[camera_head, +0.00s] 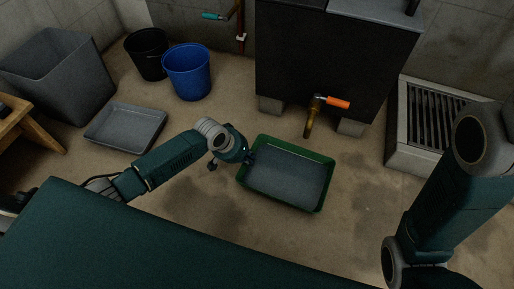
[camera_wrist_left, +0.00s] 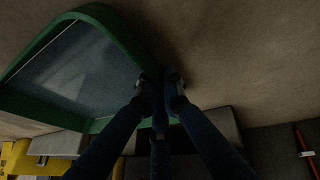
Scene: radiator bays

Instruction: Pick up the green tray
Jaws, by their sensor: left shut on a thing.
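The green tray (camera_head: 297,149) lies on the floor below the dark tank, in the middle right of the head view. Its rim is green and its inside looks grey, perhaps with liquid in it. In the left wrist view its rim (camera_wrist_left: 125,38) curves across the upper left. My left gripper (camera_head: 246,158) is at the tray's left rim and shut on it. In the left wrist view the fingertips (camera_wrist_left: 160,82) are at the rim, in dim light. My right arm shows at the right, but its gripper is out of view.
The dark tank (camera_head: 335,50) on blocks has a brass tap with an orange handle (camera_head: 338,103) above the tray. A grey tray (camera_head: 127,127), a blue bucket (camera_head: 187,72), a black bucket (camera_head: 147,53) and a grey bin (camera_head: 60,75) stand left. A grated drain (camera_head: 436,118) is right.

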